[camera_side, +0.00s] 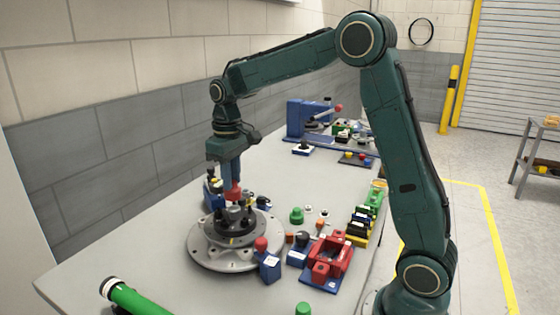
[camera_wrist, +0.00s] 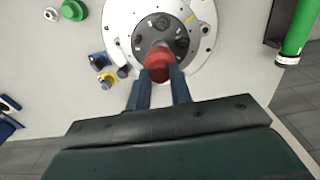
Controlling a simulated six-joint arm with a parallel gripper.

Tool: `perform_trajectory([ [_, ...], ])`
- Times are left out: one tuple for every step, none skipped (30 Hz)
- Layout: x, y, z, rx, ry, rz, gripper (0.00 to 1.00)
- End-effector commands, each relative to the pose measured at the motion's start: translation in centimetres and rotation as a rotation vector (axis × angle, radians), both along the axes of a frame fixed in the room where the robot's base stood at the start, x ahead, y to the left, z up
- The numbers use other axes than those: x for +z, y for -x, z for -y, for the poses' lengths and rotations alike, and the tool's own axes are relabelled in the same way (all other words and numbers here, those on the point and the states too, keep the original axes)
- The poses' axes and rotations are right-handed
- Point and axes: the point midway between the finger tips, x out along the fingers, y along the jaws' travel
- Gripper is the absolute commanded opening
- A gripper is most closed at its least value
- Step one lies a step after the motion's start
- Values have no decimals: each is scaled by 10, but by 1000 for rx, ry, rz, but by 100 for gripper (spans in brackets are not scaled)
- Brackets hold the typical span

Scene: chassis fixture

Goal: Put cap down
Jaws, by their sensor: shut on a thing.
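My gripper (camera_side: 231,180) points down over the round fixture and is shut on a red cap (camera_side: 234,192). In the wrist view the red cap (camera_wrist: 158,66) sits between the two blue fingers. The fixture is a pale round base plate (camera_side: 198,250) with a dark raised disc (camera_side: 222,237) in its middle. Several black posts stand on that disc. The cap is over the disc, close above its central part. In the wrist view the cap hides part of the dark disc (camera_wrist: 150,32). I cannot tell whether the cap touches anything below.
A green cap (camera_side: 296,215), a red holder (camera_side: 325,258) and a blue block (camera_side: 270,267) with a red knob stand right of the fixture. Small blue and yellow parts (camera_wrist: 104,78) sit beside it. A green cylinder (camera_side: 132,299) lies at the front. A blue press (camera_side: 299,118) stands behind.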

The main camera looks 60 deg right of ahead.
Motion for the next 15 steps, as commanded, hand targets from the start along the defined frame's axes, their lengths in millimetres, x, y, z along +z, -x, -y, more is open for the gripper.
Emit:
perform_trajectory([
  [1, 0, 0, 0, 0, 0, 0],
  [1, 0, 0, 0, 0, 0, 0],
  [2, 0, 0, 0, 0, 0, 0],
  [2, 0, 0, 0, 0, -1, 0],
  [2, 0, 0, 0, 0, -1, 0],
  [2, 0, 0, 0, 0, -1, 0],
  [2, 0, 0, 0, 0, -1, 0],
  [2, 0, 0, 0, 0, -1, 0],
  [2, 0, 0, 0, 0, 0, 0],
  [2, 0, 0, 0, 0, 0, 0],
  [2, 0, 0, 0, 0, 0, 0],
  [2, 0, 2, 0, 0, 0, 0],
  [2, 0, 3, -1, 0, 0, 0],
  [3, 0, 4, -1, 0, 0, 0],
  [3, 0, 7, -1, 0, 0, 0],
])
